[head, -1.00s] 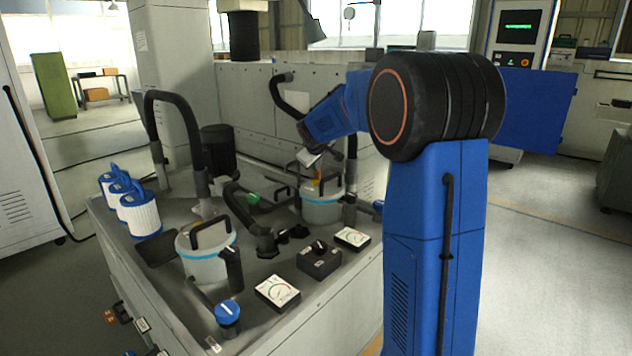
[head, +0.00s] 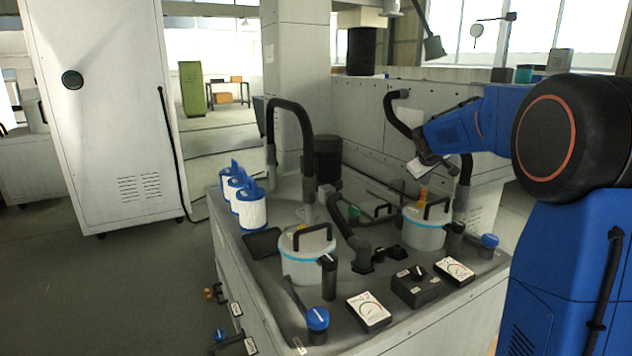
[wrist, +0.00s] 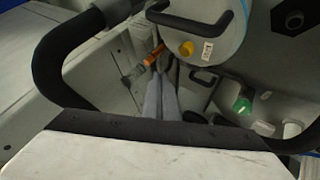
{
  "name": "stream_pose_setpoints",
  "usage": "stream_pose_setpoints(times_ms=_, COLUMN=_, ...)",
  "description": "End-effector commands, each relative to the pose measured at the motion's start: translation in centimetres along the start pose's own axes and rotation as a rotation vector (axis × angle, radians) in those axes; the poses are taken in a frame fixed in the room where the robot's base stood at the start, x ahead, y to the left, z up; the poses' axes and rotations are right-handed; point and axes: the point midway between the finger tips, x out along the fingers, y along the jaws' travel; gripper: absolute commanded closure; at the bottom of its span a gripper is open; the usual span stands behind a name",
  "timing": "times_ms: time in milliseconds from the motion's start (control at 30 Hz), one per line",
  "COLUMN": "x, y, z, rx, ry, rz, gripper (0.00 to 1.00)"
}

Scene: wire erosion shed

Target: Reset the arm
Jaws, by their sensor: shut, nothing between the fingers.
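My blue arm stands at the right in the head view, bent over the back right of the machine top. My gripper (head: 418,168) shows there as a small pale end above the right-hand lidded canister (head: 423,236). In the wrist view its two grey fingers (wrist: 161,84) lie close together, shut and empty. The canister's lid (wrist: 208,30), with a black handle and a yellow knob, is just beyond them at the top. An orange piece (wrist: 154,56) shows close to the fingertips; I cannot tell whether they touch.
A black hose (wrist: 62,60) arches close on the left in the wrist view. The machine top also holds a left canister (head: 303,267), blue-capped white filters (head: 250,212), gauges (head: 369,309) and another tall hose (head: 305,130). A white cabinet (head: 105,120) stands left, with open floor before it.

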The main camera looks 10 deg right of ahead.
Motion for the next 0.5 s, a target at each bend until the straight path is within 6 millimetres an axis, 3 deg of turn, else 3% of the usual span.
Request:
stream_pose_setpoints(times_ms=167, x=-4.0, y=-2.0, z=1.7, rx=0.033, ry=-0.009, rz=-0.025, gripper=1.0)
stream_pose_setpoints(times_ms=500, x=-14.1, y=-8.7, z=9.1, rx=0.135, ry=-0.059, rz=-0.116, gripper=1.0)
